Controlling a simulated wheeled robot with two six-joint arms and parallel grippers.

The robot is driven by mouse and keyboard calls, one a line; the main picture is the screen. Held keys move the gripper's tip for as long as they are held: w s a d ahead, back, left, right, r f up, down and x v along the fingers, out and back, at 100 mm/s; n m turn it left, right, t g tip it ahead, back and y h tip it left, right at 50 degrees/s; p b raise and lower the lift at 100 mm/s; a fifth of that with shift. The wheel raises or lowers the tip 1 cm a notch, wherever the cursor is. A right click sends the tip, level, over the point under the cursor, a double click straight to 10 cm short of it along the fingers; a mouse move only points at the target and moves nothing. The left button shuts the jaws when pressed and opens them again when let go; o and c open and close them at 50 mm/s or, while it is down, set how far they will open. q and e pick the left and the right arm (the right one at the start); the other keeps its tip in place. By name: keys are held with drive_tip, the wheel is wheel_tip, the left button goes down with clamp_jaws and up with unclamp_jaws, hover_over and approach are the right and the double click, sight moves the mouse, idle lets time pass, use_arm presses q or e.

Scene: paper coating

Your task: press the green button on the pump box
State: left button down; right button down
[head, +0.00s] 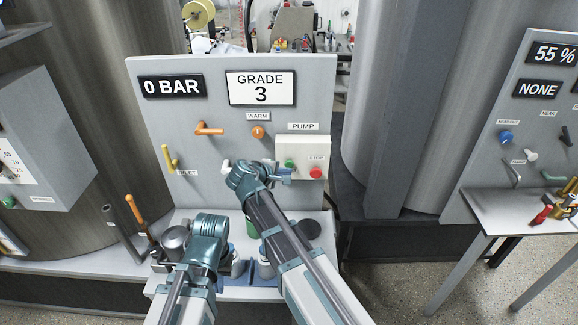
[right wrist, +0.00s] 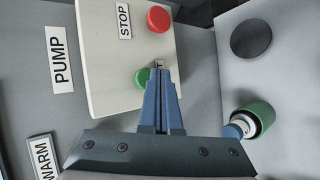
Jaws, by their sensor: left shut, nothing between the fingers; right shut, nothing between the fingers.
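The pump box (head: 318,148) is a cream box on the grey panel, under a PUMP label. Its green button (head: 289,163) is left of the red STOP button (head: 316,173). My right gripper (head: 287,173) is shut and empty, in front of the box by the green button. In the right wrist view its closed fingertips (right wrist: 158,66) overlap the right edge of the green button (right wrist: 142,78), with the red button (right wrist: 158,19) above. I cannot tell whether they touch. My left gripper (head: 232,266) is shut and low over the bench, its fingers mostly hidden.
The panel has an orange lever (head: 209,129), a WARM knob (head: 258,132), a yellow INLET lever (head: 169,158), and displays reading 0 BAR (head: 172,86) and GRADE 3 (head: 261,88). Large metal tanks flank the panel.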

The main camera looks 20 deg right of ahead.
drive_tip(key=shift+w, duration=0.2)
drive_tip(key=shift+w+d, duration=0.15)
drive_tip(key=shift+w, duration=0.1)
drive_tip(key=shift+w+d, duration=0.1)
drive_tip(key=shift+w, duration=0.4)
idle(0.9)
idle(0.3)
drive_tip(key=shift+s+a, duration=0.25)
drive_tip(key=shift+s, duration=0.65)
drive_tip(key=s, duration=0.2)
drive_tip(key=s+a, duration=0.1)
drive_tip(key=s, duration=0.1)
drive_tip(key=shift+s+a, duration=0.2)
drive_tip(key=shift+s, duration=0.2)
idle(0.4)
